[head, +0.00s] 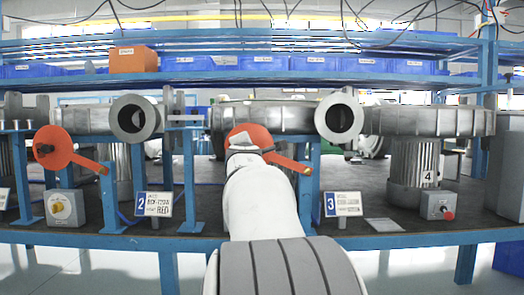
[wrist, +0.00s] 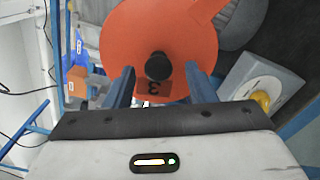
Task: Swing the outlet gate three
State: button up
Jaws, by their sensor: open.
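Outlet gate three is an orange-red disc (head: 238,131) at the middle of the head view, with a lever (head: 290,162) slanting down to the right. My arm covers much of the disc there. In the wrist view the disc (wrist: 120,40) fills the top middle. I cannot tell whether the fingers touch the disc. The lever's end is not clear in the wrist view.
A second orange gate (head: 53,148) is at left, beside sign 2 (head: 153,204). Sign 3 (head: 343,204) stands right of my arm. Grey blowers (head: 430,122) and blue posts crowd the bench. A box with a yellow knob (wrist: 262,101) is close on the right in the wrist view.

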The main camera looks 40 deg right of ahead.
jog(key=shift+s+a, duration=0.1)
jog(key=v, duration=0.7)
jog(key=shift+s+a, duration=0.2)
